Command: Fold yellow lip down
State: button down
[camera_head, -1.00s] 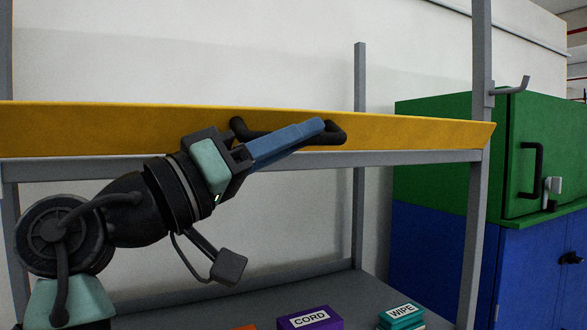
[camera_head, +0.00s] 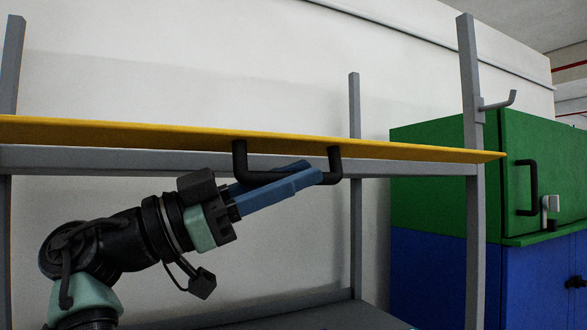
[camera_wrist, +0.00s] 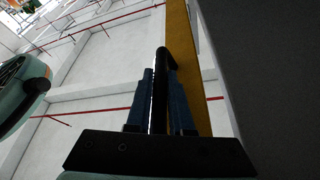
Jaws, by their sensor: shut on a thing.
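The yellow lip (camera_head: 120,136) runs along the front of the grey shelf frame and shows as a thin, nearly edge-on strip, standing out roughly level. A black bar handle (camera_head: 336,166) hangs from its underside. My gripper (camera_head: 308,173), with blue fingers, is shut on the handle's crossbar from below and the left. In the wrist view the black handle (camera_wrist: 160,90) lies between my two blue fingers (camera_wrist: 161,78), and the yellow lip (camera_wrist: 185,40) runs beside it. Part of the crossbar is hidden behind the fingers.
A grey shelf post (camera_head: 471,160) stands to the right, with a hook (camera_head: 505,101) near its top. Behind it is a green cabinet (camera_head: 440,190) above a blue one (camera_head: 430,265). A lower grey shelf (camera_head: 335,316) lies below.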

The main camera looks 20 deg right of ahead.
jog(key=shift+w+f+m+g, duration=0.15)
jog(key=shift+f+m+g, duration=0.15)
jog(key=shift+m, duration=0.7)
jog(key=shift+y, duration=0.3)
jog(key=c, duration=0.8)
grip_release()
jog(key=shift+a, duration=0.1)
jog(key=b+v, duration=0.1)
jog(key=v, duration=1.2)
jog(key=shift+f+b, duration=0.15)
jog(key=shift+b, duration=0.25)
jog(key=shift+w, duration=0.1)
